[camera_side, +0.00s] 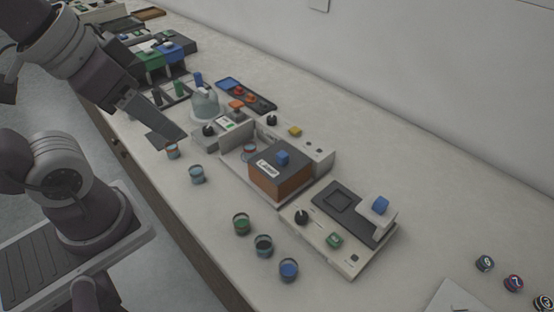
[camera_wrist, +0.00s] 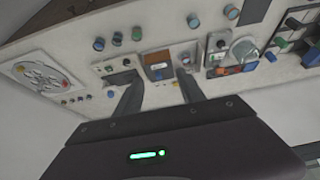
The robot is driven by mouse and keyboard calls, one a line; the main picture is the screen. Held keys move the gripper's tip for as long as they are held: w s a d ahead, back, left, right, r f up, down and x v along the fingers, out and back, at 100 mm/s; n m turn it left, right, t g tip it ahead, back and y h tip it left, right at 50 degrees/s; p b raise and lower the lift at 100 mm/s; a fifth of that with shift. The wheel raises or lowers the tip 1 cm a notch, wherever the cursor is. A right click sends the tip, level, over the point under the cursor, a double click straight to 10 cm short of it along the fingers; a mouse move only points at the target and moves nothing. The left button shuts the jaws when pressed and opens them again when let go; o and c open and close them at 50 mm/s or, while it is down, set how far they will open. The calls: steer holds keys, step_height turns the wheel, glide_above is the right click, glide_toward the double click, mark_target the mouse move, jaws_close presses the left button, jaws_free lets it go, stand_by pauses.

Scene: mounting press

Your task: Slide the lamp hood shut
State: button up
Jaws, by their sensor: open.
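The lamp hood (camera_side: 278,180) is a box with orange-brown sides, a grey top, a white label and a blue knob (camera_side: 282,158). It sits on a pale base unit (camera_side: 317,150) in the side view. A small cup (camera_side: 249,150) stands uncovered on the base, left of the hood. In the wrist view the hood (camera_wrist: 157,58) shows beyond my fingers. My gripper (camera_wrist: 160,90) is open, with nothing between its fingers. In the side view my gripper (camera_side: 168,132) is above the counter, left of the hood and apart from it.
A pale press unit (camera_side: 330,225) with a blue-knobbed block stands right of the hood. Several small jars (camera_side: 264,245) stand along the counter's front. A clear dome (camera_side: 205,104), a blue tray (camera_side: 245,95) and other devices are further left. The counter behind is mostly clear.

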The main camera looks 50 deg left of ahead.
steer(key=shift+c, duration=0.5)
steer(key=shift+w+r, duration=0.1)
steer(key=shift+w, duration=0.15)
steer(key=g, duration=0.5)
glide_above(282, 154)
step_height(282, 154, down, 12)
steer(key=shift+s+r, duration=0.1)
steer(key=shift+s, duration=0.05)
steer(key=shift+g, duration=0.3)
steer(key=f, duration=0.7)
steer(key=shift+w, duration=0.2)
steer(key=shift+f, duration=0.5)
jaws_close()
